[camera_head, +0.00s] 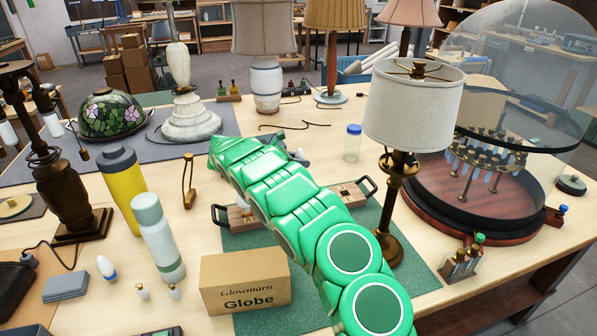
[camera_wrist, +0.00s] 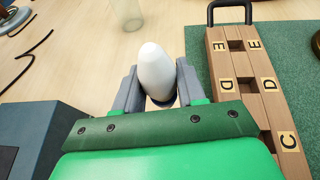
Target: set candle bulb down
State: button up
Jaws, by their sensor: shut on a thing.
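The candle bulb (camera_wrist: 156,72) is white and smooth with a rounded tip. In the wrist view it stands between the two grey fingers of my gripper (camera_wrist: 158,88), which is shut on it. In the head view my green arm hides the bulb; only a grey bit of my gripper (camera_head: 300,156) shows past the arm. The wooden rack (camera_wrist: 245,72), with lettered slots E, D and C, lies just right of my gripper in the wrist view.
The rack sits on a green mat (camera_head: 407,270). A blue-lidded jar (camera_head: 353,145) stands behind it. The white-shaded lamp (camera_head: 415,105) and glass-domed stand (camera_head: 490,190) are to the right. A cardboard box (camera_head: 245,283) is in front. Bare tabletop (camera_wrist: 75,55) shows beyond the gripper.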

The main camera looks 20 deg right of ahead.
jog(key=shift+w+d+f, duration=0.2)
jog(key=shift+w+f, duration=0.8)
jog(key=shift+f, duration=0.25)
jog(key=shift+f, duration=0.1)
jog(key=shift+w+f, duration=0.15)
jog(key=shift+f, duration=1.55)
jog(key=o, duration=1)
jog(key=shift+f, duration=0.1)
jog(key=shift+o, duration=0.2)
jog(key=shift+a+r, duration=0.25)
jog(key=v, duration=1.1)
jog(key=shift+a, duration=0.2)
